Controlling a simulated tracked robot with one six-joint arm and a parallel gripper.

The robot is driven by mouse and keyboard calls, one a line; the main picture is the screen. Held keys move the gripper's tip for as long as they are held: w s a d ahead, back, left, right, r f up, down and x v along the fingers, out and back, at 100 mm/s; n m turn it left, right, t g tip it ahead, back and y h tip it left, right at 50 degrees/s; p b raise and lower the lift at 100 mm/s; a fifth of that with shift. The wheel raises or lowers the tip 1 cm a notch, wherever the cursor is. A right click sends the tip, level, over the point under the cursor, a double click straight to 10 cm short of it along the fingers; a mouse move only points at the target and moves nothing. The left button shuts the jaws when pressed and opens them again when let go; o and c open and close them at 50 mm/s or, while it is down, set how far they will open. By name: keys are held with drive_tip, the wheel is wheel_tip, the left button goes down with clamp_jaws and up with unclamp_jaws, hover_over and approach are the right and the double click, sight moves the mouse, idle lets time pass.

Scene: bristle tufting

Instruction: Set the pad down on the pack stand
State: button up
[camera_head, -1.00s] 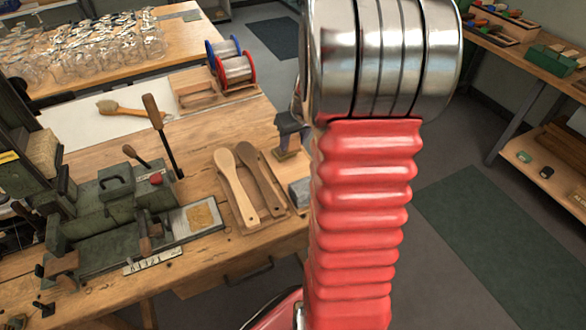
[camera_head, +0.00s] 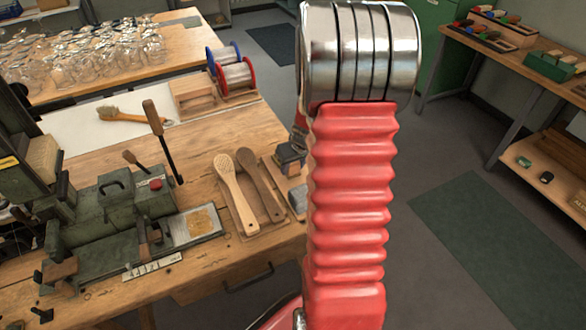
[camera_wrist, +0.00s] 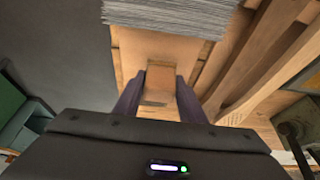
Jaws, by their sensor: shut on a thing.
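The pad (camera_wrist: 158,82), a small wooden block, sits between the two dark purple fingers of my gripper (camera_wrist: 159,98) in the wrist view. My gripper is shut on it. In the head view, my dark gripper (camera_head: 290,150) shows just left of my red arm, with the pad (camera_head: 291,168) below its fingers. A flat wooden base, seemingly the pack stand (camera_wrist: 130,55), lies under and beyond the pad. Beyond it is a grey layered stack (camera_wrist: 170,15). The grey block (camera_head: 298,198) also shows in the head view, partly behind my arm. I cannot tell whether the pad touches the base.
Two wooden brush blanks (camera_head: 236,195) lie in a tray left of my gripper. A green machine (camera_head: 110,220) stands on the bench's left. Wire spools (camera_head: 232,70) and a brush (camera_head: 120,115) lie farther back.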

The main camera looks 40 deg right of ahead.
drive_tip(key=shift+f, duration=0.7)
drive_tip(key=shift+f, duration=0.1)
drive_tip(key=o, duration=1.1)
drive_tip(key=v, duration=1.2)
drive_tip(key=shift+s, duration=0.1)
drive_tip(key=shift+a, duration=0.15)
